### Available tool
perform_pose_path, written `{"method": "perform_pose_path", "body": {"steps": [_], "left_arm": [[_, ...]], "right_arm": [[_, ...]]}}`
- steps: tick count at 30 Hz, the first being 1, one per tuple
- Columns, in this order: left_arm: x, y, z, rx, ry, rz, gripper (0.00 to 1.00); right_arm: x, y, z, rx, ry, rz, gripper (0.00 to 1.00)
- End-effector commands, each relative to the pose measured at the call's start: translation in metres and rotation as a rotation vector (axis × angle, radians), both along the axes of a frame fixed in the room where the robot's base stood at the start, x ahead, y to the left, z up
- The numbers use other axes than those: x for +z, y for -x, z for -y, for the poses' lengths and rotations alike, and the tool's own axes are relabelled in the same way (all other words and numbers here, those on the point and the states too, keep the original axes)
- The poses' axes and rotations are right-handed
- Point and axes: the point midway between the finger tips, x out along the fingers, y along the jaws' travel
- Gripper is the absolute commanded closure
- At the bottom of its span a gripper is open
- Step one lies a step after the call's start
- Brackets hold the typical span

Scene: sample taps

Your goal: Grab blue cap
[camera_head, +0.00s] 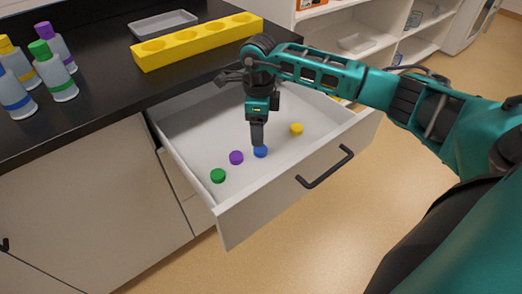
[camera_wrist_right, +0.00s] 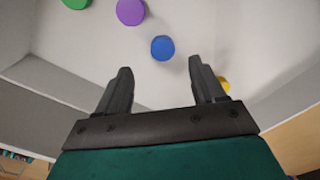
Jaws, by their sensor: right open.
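The blue cap (camera_head: 261,152) lies on the floor of the open white drawer (camera_head: 190,137), between the purple cap (camera_head: 236,157) and the yellow cap (camera_head: 296,129). My right gripper (camera_head: 257,143) points down into the drawer over the blue cap and partly covers it. In the right wrist view the gripper (camera_wrist_right: 162,78) is open with nothing between its fingers. There the blue cap (camera_wrist_right: 162,48) lies just beyond the fingertips, roughly centred between them. My left gripper is not in view.
A green cap (camera_head: 218,176) also lies in the drawer. The drawer front has a black handle (camera_head: 325,167). On the black counter stand several bottles (camera_head: 54,72), a yellow rack with holes (camera_head: 197,40) and a grey tray (camera_head: 164,23). White shelves (camera_head: 360,40) stand behind.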

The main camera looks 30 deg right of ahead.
Motion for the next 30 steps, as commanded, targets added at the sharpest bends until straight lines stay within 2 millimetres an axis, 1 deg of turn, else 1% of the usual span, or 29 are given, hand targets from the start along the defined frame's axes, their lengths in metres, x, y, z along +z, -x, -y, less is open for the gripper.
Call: {"method": "perform_pose_path", "body": {"steps": [1,8,13,17,20,26,30], "left_arm": [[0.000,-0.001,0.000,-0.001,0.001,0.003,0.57],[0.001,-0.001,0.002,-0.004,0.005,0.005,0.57],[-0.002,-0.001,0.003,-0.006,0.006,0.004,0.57],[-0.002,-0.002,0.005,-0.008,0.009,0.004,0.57],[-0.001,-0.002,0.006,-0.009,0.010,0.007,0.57],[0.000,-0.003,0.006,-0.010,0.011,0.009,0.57],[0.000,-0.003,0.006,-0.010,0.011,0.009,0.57]], "right_arm": [[-0.008,0.000,0.000,-0.001,-0.001,-0.003,0.31],[-0.025,0.000,0.001,0.000,0.000,-0.001,0.31],[-0.052,-0.002,0.002,-0.001,0.000,-0.004,0.31],[-0.066,-0.002,0.002,-0.001,-0.001,-0.002,0.31],[-0.070,-0.002,0.002,0.000,-0.001,0.001,0.31],[-0.070,-0.002,0.002,0.000,0.000,0.001,0.31],[-0.070,-0.002,0.002,0.000,-0.001,0.001,0.45]]}}
